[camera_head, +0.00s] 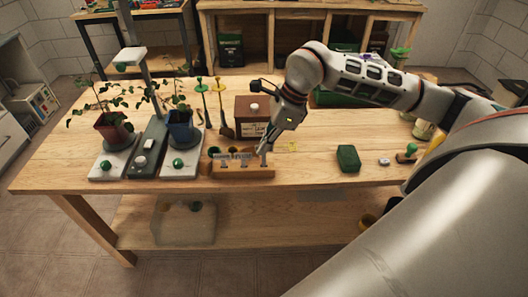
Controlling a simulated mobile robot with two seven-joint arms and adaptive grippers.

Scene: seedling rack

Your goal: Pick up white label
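A small wooden rack (238,172) stands near the front edge of the table, with a few upright white labels (223,160) in it. The rightmost white label (263,158) stands at the rack's right end. My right gripper (266,146) points down at this end, with its fingertips close to that label. Whether the fingers touch it or are closed on it is too small to tell. My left gripper is not in view.
Two potted plants, red pot (114,127) and blue pot (180,126), stand on the left beside the rack. A brown box (251,116) is just behind my gripper. A green block (348,158) lies to the right, with bare table between it and the rack.

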